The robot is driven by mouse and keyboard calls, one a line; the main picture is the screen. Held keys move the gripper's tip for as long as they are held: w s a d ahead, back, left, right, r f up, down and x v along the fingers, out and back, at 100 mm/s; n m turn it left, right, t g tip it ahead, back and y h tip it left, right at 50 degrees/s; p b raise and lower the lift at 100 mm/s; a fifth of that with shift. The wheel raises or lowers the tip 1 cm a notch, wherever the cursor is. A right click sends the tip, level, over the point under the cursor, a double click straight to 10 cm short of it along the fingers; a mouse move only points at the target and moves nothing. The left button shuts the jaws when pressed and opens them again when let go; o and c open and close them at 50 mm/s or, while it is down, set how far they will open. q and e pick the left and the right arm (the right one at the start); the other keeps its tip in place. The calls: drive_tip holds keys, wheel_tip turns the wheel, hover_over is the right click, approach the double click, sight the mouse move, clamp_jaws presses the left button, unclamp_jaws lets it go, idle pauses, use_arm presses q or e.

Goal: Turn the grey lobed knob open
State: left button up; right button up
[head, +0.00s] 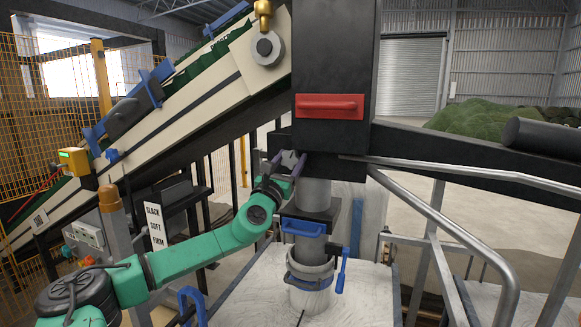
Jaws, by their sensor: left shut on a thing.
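My left gripper (287,163) reaches up from the green arm to the lower front of the black housing (333,60), left of the grey vertical pipe (313,194). Its two dark fingers are shut on a small grey piece (289,158), which I take to be the grey lobed knob. The fingers cover most of it, so its lobes and how far it is turned cannot be made out. My right gripper is not in view.
A red handle (330,106) is on the housing above. A blue bracket (303,228) and a blue lever (342,270) sit on the pipe below. A metal handrail (455,232) stands at right; a sloping conveyor (150,128) and a SLACK/SOFT/FIRM sign (155,226) are at left.

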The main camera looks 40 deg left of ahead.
use_arm(q)
drive_tip(key=m+h+b, duration=0.1)
drive_tip(key=m+h, duration=0.2)
drive_tip(key=m, duration=0.2)
drive_tip(key=shift+f, duration=0.1)
drive_tip(key=m+h+b, duration=0.1)
drive_tip(key=m, duration=0.2)
drive_tip(key=m+h+b, duration=0.1)
drive_tip(key=m, duration=0.2)
drive_tip(key=shift+m+h, duration=0.3)
drive_tip(key=shift+h, duration=0.1)
drive_tip(key=m+g+b, duration=0.1)
drive_tip(key=m, duration=0.1)
drive_tip(key=shift+m+h, duration=0.4)
drive_tip(key=shift+r+m+g+h, duration=0.25)
drive_tip(key=shift+m+g, duration=0.25)
drive_tip(key=shift+m, duration=0.8)
drive_tip(key=shift+f, duration=0.1)
drive_tip(key=o, duration=1.4)
